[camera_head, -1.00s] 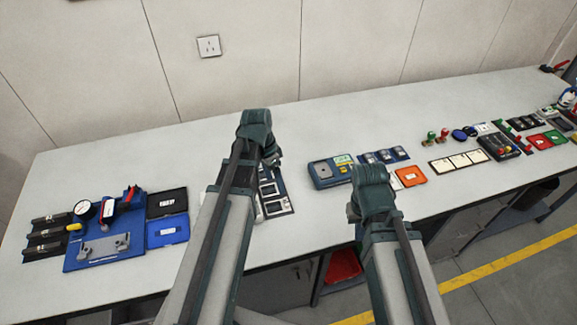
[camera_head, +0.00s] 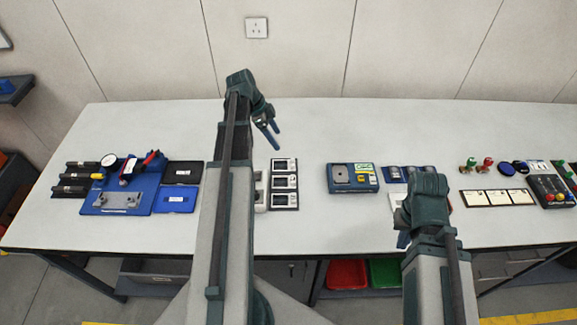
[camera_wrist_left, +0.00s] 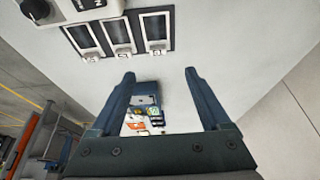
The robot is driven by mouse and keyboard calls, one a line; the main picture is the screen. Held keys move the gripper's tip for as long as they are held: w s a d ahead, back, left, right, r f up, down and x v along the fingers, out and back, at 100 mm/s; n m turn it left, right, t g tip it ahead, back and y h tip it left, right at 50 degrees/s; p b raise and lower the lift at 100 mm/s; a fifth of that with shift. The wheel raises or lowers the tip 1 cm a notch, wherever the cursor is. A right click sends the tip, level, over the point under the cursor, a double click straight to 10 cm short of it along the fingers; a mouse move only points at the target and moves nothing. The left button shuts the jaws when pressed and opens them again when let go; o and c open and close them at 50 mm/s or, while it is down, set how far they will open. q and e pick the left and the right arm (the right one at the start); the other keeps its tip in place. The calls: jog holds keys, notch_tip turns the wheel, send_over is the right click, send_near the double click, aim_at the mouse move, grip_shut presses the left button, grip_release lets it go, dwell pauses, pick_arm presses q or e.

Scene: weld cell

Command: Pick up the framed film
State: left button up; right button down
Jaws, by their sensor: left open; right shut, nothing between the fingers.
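Three framed films, dark with pale rims and small white tabs, sit in a row in a black holder (camera_head: 298,183) on the table. The middle framed film (camera_head: 284,182) lies right of my left arm. The left wrist view shows the films, the middle one (camera_wrist_left: 118,33) among them, at the top, beyond the fingers. My left gripper (camera_head: 273,136) is open and empty, above the table and behind the row.
A grey-white device (camera_head: 261,190) stands just left of the films, partly behind my left arm. A blue instrument case (camera_head: 352,178) is to the right. A blue fixture (camera_head: 122,198) with a gauge is at the left. The table behind the films is clear.

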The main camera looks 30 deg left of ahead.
pick_arm(q)
jog(key=b, duration=0.6)
send_near(291, 161)
jog(key=x, duration=0.2)
jog(key=shift+w+f, duration=0.15)
jog(key=shift+f, duration=0.25)
jog(key=shift+w+d+f, duration=0.15)
jog(key=shift+d+f, duration=0.05)
jog(key=shift+f, duration=0.15)
jog(key=b+x, duration=0.5)
jog(key=shift+d+f, duration=0.15)
jog(key=shift+f, duration=0.05)
jog(key=shift+r, duration=0.1)
grip_shut()
